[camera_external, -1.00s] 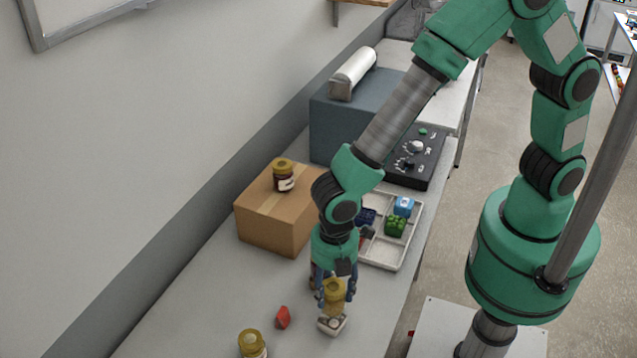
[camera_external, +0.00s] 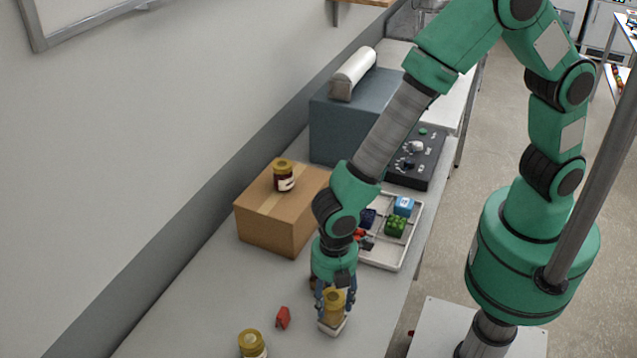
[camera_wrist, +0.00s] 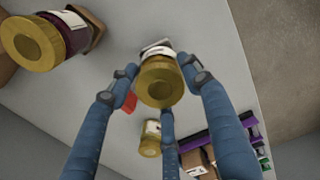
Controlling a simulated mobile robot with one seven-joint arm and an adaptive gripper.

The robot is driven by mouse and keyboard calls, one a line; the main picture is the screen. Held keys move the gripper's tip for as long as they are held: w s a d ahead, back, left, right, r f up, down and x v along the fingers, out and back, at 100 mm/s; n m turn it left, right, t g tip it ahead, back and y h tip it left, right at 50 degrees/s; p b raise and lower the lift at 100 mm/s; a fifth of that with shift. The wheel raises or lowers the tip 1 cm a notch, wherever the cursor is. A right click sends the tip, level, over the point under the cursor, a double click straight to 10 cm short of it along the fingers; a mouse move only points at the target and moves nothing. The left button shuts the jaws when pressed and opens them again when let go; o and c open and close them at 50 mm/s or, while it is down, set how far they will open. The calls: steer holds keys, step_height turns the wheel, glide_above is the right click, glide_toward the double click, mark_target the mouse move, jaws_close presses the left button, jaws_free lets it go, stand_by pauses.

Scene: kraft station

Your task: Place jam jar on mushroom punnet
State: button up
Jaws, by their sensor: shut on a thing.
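My gripper (camera_external: 334,292) points down and its fingers are shut around a jar with a gold lid (camera_external: 334,299). In the wrist view my gripper (camera_wrist: 160,82) has blue fingers on both sides of the jar, whose round lid (camera_wrist: 161,84) faces the camera. The pale mushroom punnet (camera_external: 332,328) is directly below the jar in the external view. A small pale part of it (camera_wrist: 155,47) shows past the jar in the wrist view. The jar looks upright over the punnet. The contact between them is hidden, so I cannot tell whether they touch.
A red piece (camera_external: 283,317) and another gold-lidded jar (camera_external: 251,344) stand to the left. A cardboard box (camera_external: 268,235) carries a dark jar (camera_external: 284,175). A divided tray (camera_external: 388,264) with small items lies behind. Another gold-lidded jar (camera_wrist: 150,140) is close by in the wrist view.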

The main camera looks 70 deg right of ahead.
steer(key=o, duration=1.5)
steer(key=shift+r, duration=0.15)
step_height(320, 180, up, 12)
steer(key=shift+p, duration=0.4)
